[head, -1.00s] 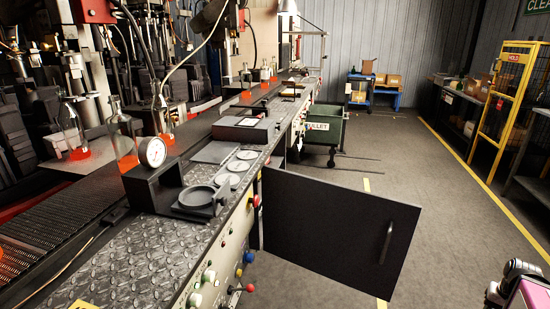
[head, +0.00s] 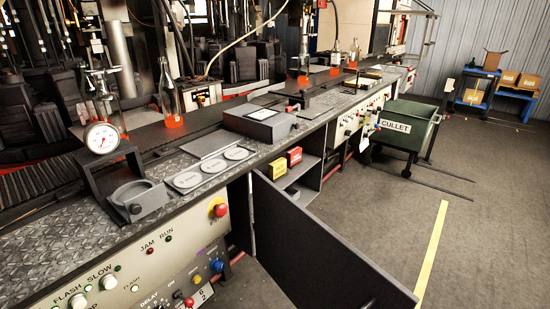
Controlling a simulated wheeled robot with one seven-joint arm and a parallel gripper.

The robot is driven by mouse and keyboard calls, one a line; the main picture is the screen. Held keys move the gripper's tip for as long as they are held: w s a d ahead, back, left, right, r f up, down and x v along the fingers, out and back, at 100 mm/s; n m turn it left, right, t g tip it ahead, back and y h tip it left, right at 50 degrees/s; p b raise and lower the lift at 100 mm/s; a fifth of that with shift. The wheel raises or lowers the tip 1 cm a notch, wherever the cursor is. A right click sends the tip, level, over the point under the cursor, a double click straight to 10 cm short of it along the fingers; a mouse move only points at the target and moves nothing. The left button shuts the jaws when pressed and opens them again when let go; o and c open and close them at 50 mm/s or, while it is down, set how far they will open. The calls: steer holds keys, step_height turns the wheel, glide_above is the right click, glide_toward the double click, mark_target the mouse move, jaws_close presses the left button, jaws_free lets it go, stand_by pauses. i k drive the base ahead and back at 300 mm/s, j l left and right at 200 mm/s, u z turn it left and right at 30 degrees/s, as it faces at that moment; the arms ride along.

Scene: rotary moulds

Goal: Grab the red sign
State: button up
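A small red block or sign (head: 278,168) with faint markings sits on the shelf of the open cabinet under the bench. It is beside a similar yellow one (head: 294,156). I cannot tell for sure that the red piece is a sign. The open dark door (head: 320,255) stands in front of the cabinet and hides its lower part. My gripper is not in view.
The bench (head: 60,255) with buttons and a gauge (head: 101,137) runs along the left. A green cullet cart (head: 405,135) stands beyond the cabinet. Grey floor (head: 490,230) with a yellow line (head: 432,250) is clear at the right.

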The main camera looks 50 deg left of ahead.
mark_target(293, 157)
steer(key=i+j+u, duration=0.15)
steer(key=i+u, duration=0.15)
steer(key=u, duration=0.15)
steer(key=i+u, duration=0.3)
steer(key=u, duration=0.15)
steer(key=i+u, duration=0.45)
steer(key=i+l+u, duration=0.15)
steer(key=u, duration=0.3)
